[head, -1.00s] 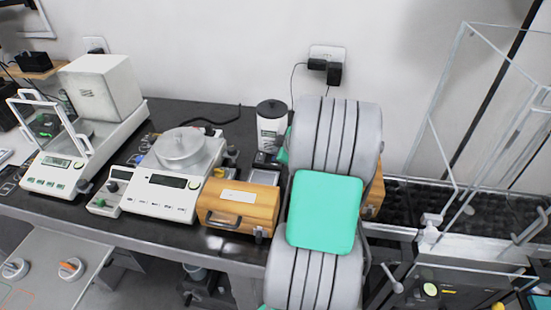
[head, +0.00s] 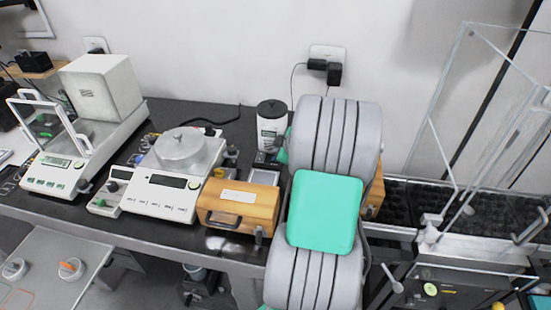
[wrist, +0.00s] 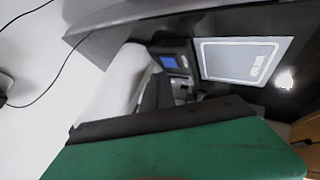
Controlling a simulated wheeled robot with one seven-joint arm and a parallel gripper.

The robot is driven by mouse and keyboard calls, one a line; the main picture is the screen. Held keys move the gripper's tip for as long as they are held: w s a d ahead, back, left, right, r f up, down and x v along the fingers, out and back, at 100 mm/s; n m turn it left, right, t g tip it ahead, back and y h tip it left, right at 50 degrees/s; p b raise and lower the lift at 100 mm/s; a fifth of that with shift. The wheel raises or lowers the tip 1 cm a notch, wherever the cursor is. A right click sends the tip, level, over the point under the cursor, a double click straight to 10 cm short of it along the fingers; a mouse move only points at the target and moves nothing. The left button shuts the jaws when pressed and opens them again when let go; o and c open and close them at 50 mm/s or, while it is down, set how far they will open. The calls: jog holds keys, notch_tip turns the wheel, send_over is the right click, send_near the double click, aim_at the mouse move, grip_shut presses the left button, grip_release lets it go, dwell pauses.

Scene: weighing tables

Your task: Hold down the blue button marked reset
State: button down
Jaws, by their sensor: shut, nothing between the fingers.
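A small dark device with a lit blue patch (wrist: 169,62) shows near the top middle of the wrist view. I cannot tell whether the patch is a button or a display, and no reset marking can be read. My gripper (wrist: 165,92) shows as dark fingers beyond its green body, shut and empty, pointing toward the device. I cannot tell whether the fingertips touch it. In the head view my own arm covers the gripper and much of that spot. A white canister with a dark lid (head: 271,122) stands just left of my arm.
A wooden box with a handle (head: 238,206) stands at the bench's front edge, left of my arm. A balance with a round pan (head: 172,192) and a framed balance (head: 52,178) stand further left. A pale flat plate (wrist: 243,58) lies beside the device. A glass enclosure (head: 460,110) stands right.

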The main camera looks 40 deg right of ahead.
jog(key=shift+f, duration=0.1)
jog(key=shift+f+b, duration=0.35)
jog(key=shift+b, duration=0.35)
jog(key=shift+f+b, duration=0.4)
jog(key=shift+b, duration=0.05)
dwell(2.2)
dwell(0.9)
jog(key=shift+r, duration=0.85)
jog(key=shift+r+p, duration=1.2)
jog(key=shift+r, duration=1.3)
